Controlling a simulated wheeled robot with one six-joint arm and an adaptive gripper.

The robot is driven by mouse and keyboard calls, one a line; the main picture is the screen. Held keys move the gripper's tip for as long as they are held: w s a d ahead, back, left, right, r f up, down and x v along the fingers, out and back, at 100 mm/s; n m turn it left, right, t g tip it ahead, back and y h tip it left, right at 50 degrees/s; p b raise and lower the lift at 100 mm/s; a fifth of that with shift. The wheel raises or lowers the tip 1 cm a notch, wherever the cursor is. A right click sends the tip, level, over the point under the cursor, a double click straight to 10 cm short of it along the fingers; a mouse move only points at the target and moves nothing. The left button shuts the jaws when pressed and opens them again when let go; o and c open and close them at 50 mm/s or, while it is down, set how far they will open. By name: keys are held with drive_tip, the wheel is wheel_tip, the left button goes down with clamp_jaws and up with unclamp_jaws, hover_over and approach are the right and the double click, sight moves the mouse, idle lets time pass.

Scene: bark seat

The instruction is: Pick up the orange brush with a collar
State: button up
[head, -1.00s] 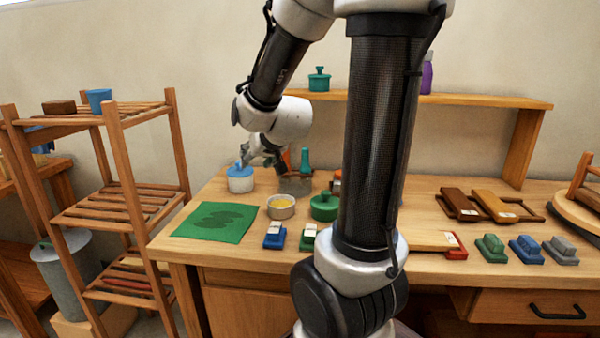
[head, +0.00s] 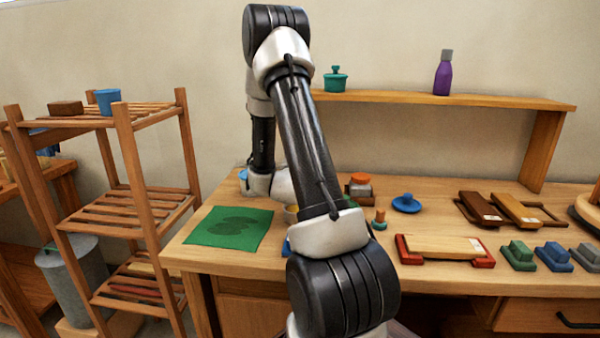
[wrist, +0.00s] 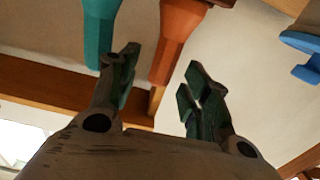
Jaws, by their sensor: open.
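In the wrist view, my gripper (wrist: 160,78) is open, with its two dark fingers apart. An orange handle (wrist: 181,35), likely the brush, hangs into the gap from the top, nearer the middle than the left finger. I cannot tell if a finger touches it, and no collar is clear. A teal handle (wrist: 100,32) is to its left, by the left finger. In the head view my arm hides the gripper, the orange brush and the grey pot that held both handles.
A blue object (wrist: 305,45) shows at the wrist view's right edge. On the bench (head: 440,190) are an orange-lidded jar (head: 360,183), a blue lid-like piece (head: 407,203), a green mat (head: 232,228) and a wood-and-red block (head: 445,248). A shelf (head: 430,98) spans the back.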

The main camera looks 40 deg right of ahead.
drive_tip(key=shift+x, duration=1.6)
clamp_jaws()
